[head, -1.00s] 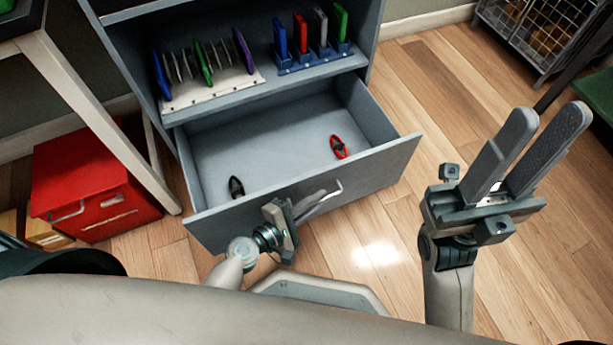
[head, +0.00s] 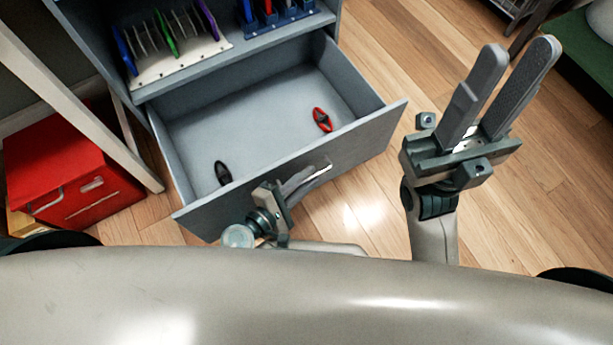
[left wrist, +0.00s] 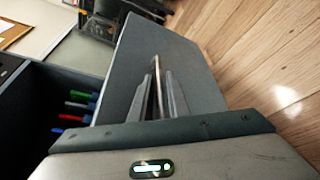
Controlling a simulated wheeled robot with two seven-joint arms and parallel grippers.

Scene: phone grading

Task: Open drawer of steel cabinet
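The grey steel cabinet (head: 92,62) stands at the upper left in the head view. Its lower drawer (head: 388,120) is pulled well out, its inside visible. A black object (head: 222,172) and a red object (head: 322,120) lie on the drawer floor. My left gripper (head: 312,176) is at the drawer front, its fingers shut on the drawer handle (head: 326,166). The left wrist view shows the handle bar (left wrist: 157,72) between the two fingers (left wrist: 159,80), in front of the drawer face. My right gripper (head: 518,52) is raised over the floor at right, open and empty.
A shelf above the drawer bears a white rack (head: 185,66) with coloured thin pieces and a blue rack (head: 283,20). A red box (head: 62,165) stands left of the cabinet, by a table leg (head: 80,105).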

